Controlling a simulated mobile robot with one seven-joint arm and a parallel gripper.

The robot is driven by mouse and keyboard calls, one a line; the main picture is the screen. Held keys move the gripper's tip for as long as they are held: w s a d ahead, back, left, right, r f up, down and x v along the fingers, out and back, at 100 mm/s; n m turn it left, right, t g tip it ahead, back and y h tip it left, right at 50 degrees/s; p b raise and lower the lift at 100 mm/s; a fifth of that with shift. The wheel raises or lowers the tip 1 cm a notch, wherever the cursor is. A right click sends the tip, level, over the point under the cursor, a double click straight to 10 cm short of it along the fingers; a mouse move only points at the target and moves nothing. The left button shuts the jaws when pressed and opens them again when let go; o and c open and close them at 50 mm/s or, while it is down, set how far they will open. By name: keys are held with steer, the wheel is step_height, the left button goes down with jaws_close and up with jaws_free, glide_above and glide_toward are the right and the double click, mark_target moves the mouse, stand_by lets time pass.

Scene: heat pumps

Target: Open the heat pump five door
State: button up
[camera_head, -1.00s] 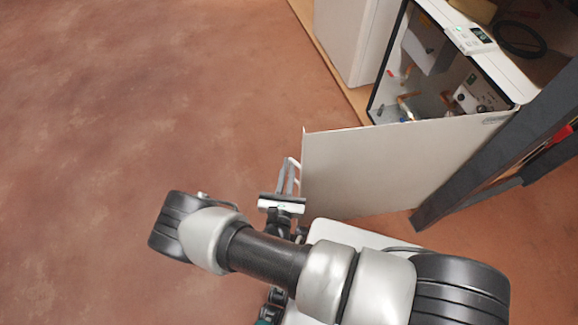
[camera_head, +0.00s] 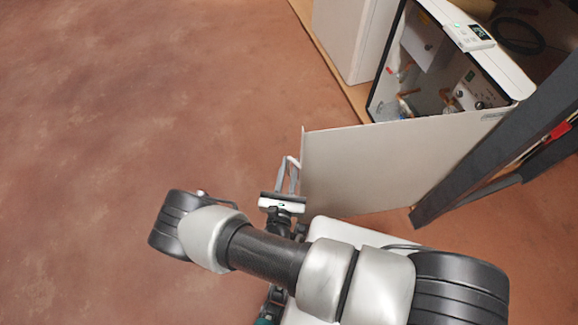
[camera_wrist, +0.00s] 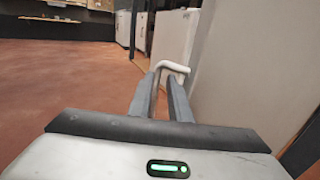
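The white heat pump (camera_head: 500,62) stands at the upper right in the head view, with pipes and fittings visible inside. Its white door (camera_head: 400,165) stands wide open, swung out from the cabinet front. In the wrist view the door (camera_wrist: 262,70) fills the right side as a tall pale panel. My gripper (camera_head: 287,176) is at the door's free left edge. In the wrist view its two fingers (camera_wrist: 164,84) stand close together around the white bent door handle (camera_wrist: 175,66). They look closed on it, though the contact is partly hidden.
Another white unit (camera_head: 350,35) stands to the left of the heat pump, on a wooden strip (camera_head: 318,40). The reddish-brown floor (camera_head: 130,110) is clear to the left. More white units (camera_wrist: 142,35) and a dark shelf (camera_wrist: 60,20) show far off in the wrist view.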

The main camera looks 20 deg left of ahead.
steer(key=s+d+p, duration=0.1)
steer(key=s+d, duration=0.1)
steer(key=s, duration=1.5)
steer(key=shift+s+d, duration=0.15)
steer(key=shift+d, duration=0.15)
steer(key=w+d+r+m+g+h, duration=0.25)
steer(key=w+r+m+h, duration=0.2)
steer(key=r, duration=0.25)
steer(key=w+d+r+m+g+h, duration=0.1)
steer(key=w+r+m+g+h, duration=0.2)
steer(key=r+m+h, duration=0.3)
steer(key=w+d+r+m+g+h, duration=0.2)
steer(key=w+r+m+g+h, duration=0.15)
steer(key=r+m, duration=0.35)
steer(key=w+d+r+m+g+y, duration=0.1)
steer(key=w+d+r+m+g, duration=0.1)
steer(key=d+r+m+g, duration=0.55)
steer(key=s+d+r+m+t+y, duration=0.2)
steer(key=d+r+m+y, duration=0.4)
steer(key=r, duration=0.5)
steer(key=s+d+r+m+t+y, duration=0.2)
steer(key=s+d+r+m+y, duration=0.15)
steer(key=d+r+m, duration=0.5)
step_height(320, 180, up, 22)
steer(key=a+n+p, duration=0.1)
steer(key=p, duration=2)
steer(key=shift+w+a+n+y, duration=0.3)
steer(key=shift+n+y, duration=0.05)
steer(key=shift+y, duration=0.1)
